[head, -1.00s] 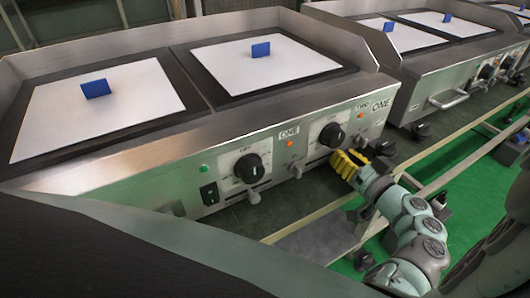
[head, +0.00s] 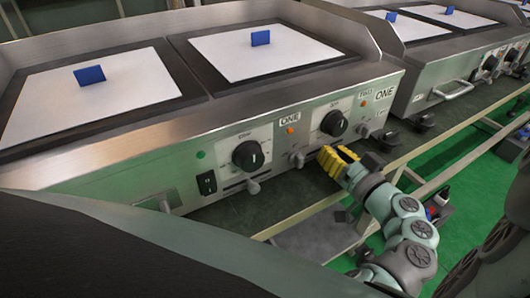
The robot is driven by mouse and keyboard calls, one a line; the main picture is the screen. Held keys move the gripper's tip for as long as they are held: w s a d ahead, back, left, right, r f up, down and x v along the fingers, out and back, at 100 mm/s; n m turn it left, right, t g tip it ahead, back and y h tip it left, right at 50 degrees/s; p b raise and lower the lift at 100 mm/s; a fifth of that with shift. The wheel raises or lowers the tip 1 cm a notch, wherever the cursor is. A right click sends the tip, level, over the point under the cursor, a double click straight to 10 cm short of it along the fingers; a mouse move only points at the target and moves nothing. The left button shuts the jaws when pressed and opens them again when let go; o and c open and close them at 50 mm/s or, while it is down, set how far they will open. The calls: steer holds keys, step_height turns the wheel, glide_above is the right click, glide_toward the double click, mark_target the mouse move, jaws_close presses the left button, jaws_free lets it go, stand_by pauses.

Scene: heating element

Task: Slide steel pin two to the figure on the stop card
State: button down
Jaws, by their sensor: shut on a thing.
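My gripper (head: 336,160), with yellow fingers, is at the front panel of the near heating unit (head: 215,135), just below the right-hand black knob (head: 334,123) beside the TWO label. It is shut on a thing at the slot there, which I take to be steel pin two. The fingers hide the pin and its contact. The left knob (head: 248,155), beside the ONE label, has a slot below it with a grey metal pin (head: 253,187). I cannot make out the stop card or its figure.
Small grey levers (head: 297,158) stick out of the panel beside the knobs. A black switch (head: 207,183) is at the left. White plates with blue tabs (head: 90,76) lie on top. A second unit (head: 450,80) stands to the right. Green floor shows below the bench.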

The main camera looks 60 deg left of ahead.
steer(key=c, duration=0.9)
jaws_free()
steer(key=shift+r, duration=0.1)
steer(key=shift+o, duration=0.2)
steer(key=d, duration=1.2)
steer(key=shift+s, duration=0.45)
